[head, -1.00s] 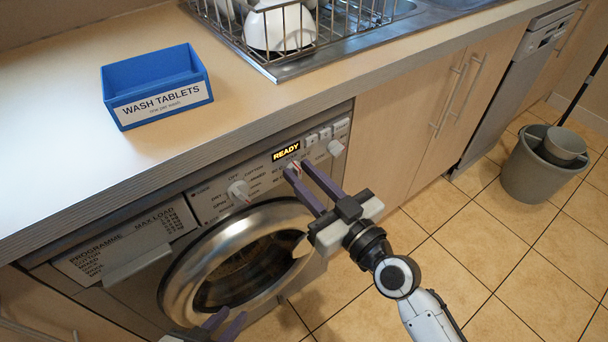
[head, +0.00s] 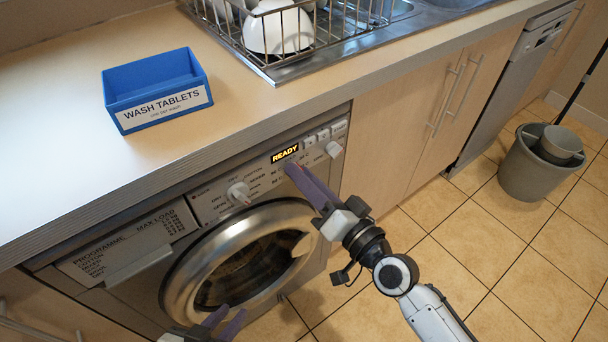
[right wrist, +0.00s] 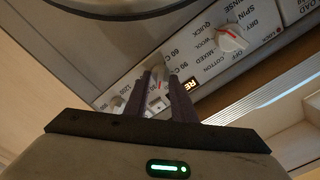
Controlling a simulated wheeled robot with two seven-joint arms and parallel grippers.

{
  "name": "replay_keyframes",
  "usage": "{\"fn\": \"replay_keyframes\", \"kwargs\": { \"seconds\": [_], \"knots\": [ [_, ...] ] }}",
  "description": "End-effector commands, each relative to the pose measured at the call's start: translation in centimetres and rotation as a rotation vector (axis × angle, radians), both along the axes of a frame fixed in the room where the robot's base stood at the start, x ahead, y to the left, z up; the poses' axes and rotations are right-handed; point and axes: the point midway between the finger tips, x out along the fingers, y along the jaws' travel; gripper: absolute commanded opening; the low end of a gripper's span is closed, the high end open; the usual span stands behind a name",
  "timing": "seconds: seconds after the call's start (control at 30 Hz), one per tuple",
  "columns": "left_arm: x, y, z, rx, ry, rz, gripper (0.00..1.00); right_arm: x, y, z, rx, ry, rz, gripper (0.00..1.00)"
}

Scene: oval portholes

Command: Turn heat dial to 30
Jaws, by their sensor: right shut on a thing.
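The washing machine's control panel (head: 215,205) is under the counter, with a lit READY display (head: 285,153). The heat dial (right wrist: 156,97) is the middle knob, with 60 C and 90 C marks beside it in the right wrist view. My right gripper (head: 291,164) is shut on this dial, its fingers on either side of it; in the head view they hide the dial, and I cannot read its setting. The white programme dial (head: 238,193) with a red mark also shows in the right wrist view (right wrist: 232,38). My left gripper (head: 229,314) is open and empty at the bottom.
Another white knob (head: 333,149) is right of the heat dial, below small buttons. A blue wash tablets box (head: 160,108) and a dish rack (head: 262,62) are on the counter. A grey bucket (head: 525,175) stands on the floor.

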Motion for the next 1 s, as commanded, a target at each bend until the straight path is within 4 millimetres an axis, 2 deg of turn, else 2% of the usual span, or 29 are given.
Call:
{"fn": "replay_keyframes", "kwargs": {
  "seconds": [0.4,0.97,1.0],
  "knots": [
    [0.03,-0.03,0.11,0.0,0.0,0.0,0.24,0.08,-0.11,-0.08,0.164,0.118,-0.001,0.01],
    [0.01,-0.03,0.07,0.0,0.001,0.0,0.24,0.08,-0.13,-0.1,0.19,0.137,-0.002,0.01],
    [0.01,-0.03,0.07,0.0,0.001,0.0,0.24,0.08,-0.13,-0.1,0.19,0.137,-0.002,0.25]
  ]
}}
